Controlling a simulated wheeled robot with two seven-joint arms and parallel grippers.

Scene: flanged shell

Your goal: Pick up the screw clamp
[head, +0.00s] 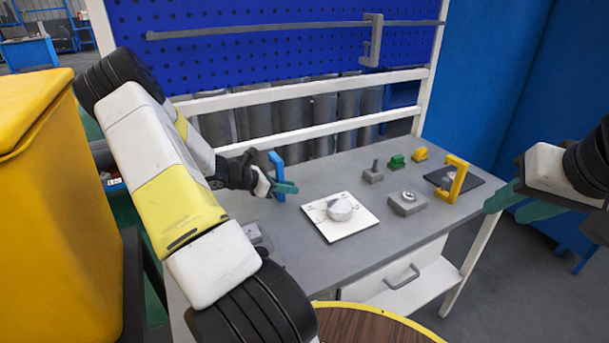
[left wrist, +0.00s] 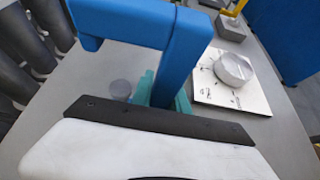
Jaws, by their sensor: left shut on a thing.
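The blue screw clamp (head: 277,172) stands upright at the left of the grey workbench. My left gripper (head: 285,188) is shut on its upright bar. In the left wrist view the blue clamp (left wrist: 188,48) fills the upper middle, with the teal fingers (left wrist: 163,92) on either side of its bar. I cannot tell whether its lower end touches the bench. A yellow clamp-shaped frame (head: 457,178) stands at the bench's right side. My right gripper (head: 504,212) is open and empty, off the bench's right side.
A silver round shell (head: 340,209) sits on a white plate (head: 352,229) right of the clamp. Grey blocks (head: 408,204), a green part (head: 397,161) and a dark mat (head: 474,185) lie farther right. A blue pegboard (head: 250,40) rises behind.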

